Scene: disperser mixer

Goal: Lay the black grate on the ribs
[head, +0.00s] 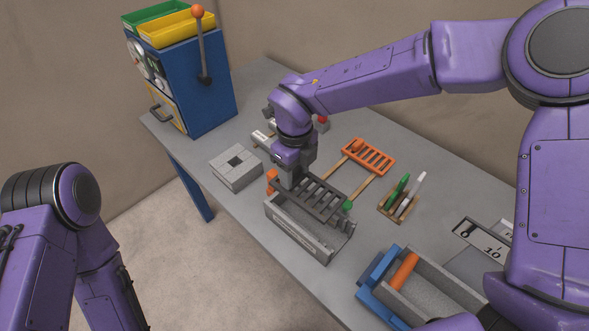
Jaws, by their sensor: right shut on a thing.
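The black grate (322,199) is a dark slotted plate in the middle of the head view. My right gripper (290,178) comes down from above and is shut on its left end. The grate is over the rear part of an open grey box (298,237), whose front wall carries a pale label strip. I cannot tell whether the grate touches the box. Ribs are hard to make out; small dark notched shapes (345,224) show at the box's right end. My left arm is at the lower left, its gripper out of view.
A blue machine (190,85) with a lever stands at the back left. A grey trough (435,290) is front right.

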